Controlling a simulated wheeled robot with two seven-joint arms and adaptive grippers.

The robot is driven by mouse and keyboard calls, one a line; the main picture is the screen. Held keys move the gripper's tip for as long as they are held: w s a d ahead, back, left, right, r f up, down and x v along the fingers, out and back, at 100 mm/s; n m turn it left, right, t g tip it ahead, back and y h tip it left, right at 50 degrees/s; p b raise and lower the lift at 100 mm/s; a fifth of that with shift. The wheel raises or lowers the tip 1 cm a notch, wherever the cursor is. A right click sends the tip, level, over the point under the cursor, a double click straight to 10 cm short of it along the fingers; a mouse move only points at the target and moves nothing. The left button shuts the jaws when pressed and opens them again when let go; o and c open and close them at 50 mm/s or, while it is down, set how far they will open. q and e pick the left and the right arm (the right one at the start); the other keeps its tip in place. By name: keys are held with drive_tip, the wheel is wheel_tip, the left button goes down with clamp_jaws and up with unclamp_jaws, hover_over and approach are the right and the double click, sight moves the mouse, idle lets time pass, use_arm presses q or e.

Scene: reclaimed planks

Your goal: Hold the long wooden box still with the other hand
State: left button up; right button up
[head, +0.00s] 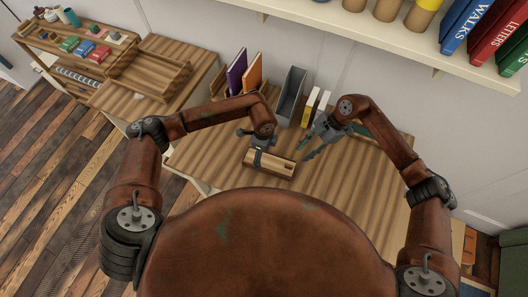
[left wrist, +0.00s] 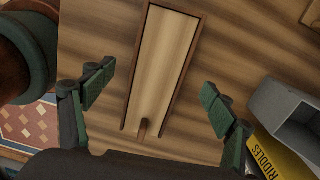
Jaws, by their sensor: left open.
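The long wooden box (head: 280,166) lies on the plank desk below my left gripper. In the left wrist view the box (left wrist: 162,65) has a pale top panel with dark side rims and a small peg at its near end. My left gripper (head: 256,153) is open above the box. Its two fingers (left wrist: 155,98) stand apart on either side of the box, with clear gaps and no visible contact. My right gripper (head: 306,147) is just right of the box, its fingers apart and pointing toward it, with nothing seen between them.
Behind the box stand a grey file holder (head: 291,96), an orange book (head: 252,73), a purple book (head: 237,72) and a yellow book (head: 310,108). A wooden tray (head: 148,73) is at the left. A shelf (head: 345,38) overhangs the back. The desk left of the box is clear.

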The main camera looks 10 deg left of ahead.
sight(263, 159)
use_arm(q)
drive_tip(key=shift+f, duration=3.55)
drive_tip(key=shift+c, duration=0.6)
drive_tip(key=c, duration=1.3)
